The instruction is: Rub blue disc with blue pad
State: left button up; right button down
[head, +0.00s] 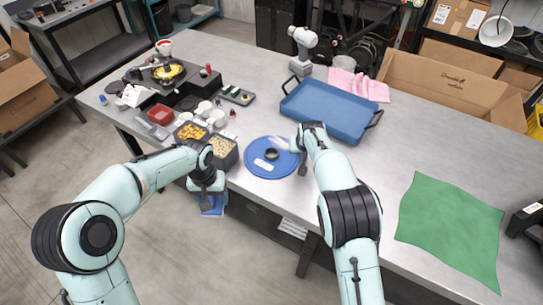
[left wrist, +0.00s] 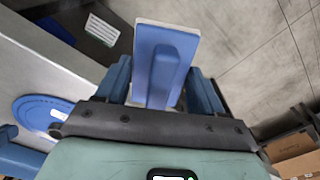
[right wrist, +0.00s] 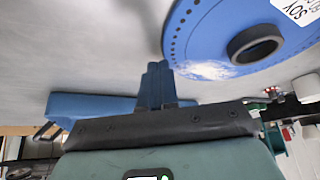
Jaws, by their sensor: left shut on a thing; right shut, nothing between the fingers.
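The blue disc (head: 257,170) lies flat near the table's front edge. It has a dark central ring, small holes round its rim and a white label; the label partly reads "SOY" in the right wrist view. A whitish patch shows on the disc (right wrist: 185,45) near my right fingers. My left gripper (left wrist: 157,90) is shut on the blue pad (left wrist: 166,45), whose pale edge shows. In the head view it holds the pad (head: 212,205) low beyond the table's front edge, left of the disc and apart from it. My right gripper (right wrist: 157,85) is shut and empty beside the disc.
A blue tray (head: 325,112) with dark handles stands behind the disc. A dark bin of seeds (head: 222,146) and several small items are to its left. A pink cloth (head: 357,86) lies at the back, a green cloth (head: 450,225) at the right.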

pick_arm(q)
jog(key=shift+f, duration=0.2)
pick_arm(e)
jog(key=shift+f, duration=0.45)
pick_arm(q)
jog(key=shift+r, duration=0.1)
pick_arm(e)
jog(key=shift+r, duration=0.1)
pick_arm(q)
jog(key=shift+w+r+p, duration=0.3)
jog(key=shift+r+p, duration=0.05)
jog(key=shift+r, duration=0.25)
jog(key=shift+w+r+p, duration=0.25)
jog(key=shift+r+p, duration=0.05)
jog(key=shift+r, duration=0.35)
jog(key=shift+w+r+p, duration=0.3)
jog(key=shift+r+p, duration=0.05)
jog(key=shift+r, duration=0.25)
pick_arm(e)
jog(key=shift+r, duration=2.95)
pick_arm(q)
jog(key=shift+s+f, duration=0.1)
jog(key=shift+f, duration=0.15)
jog(key=shift+s+f+b, duration=0.4)
jog(key=shift+f+b, duration=0.15)
jog(key=shift+f, duration=0.2)
pick_arm(e)
jog(key=v, duration=1.2)
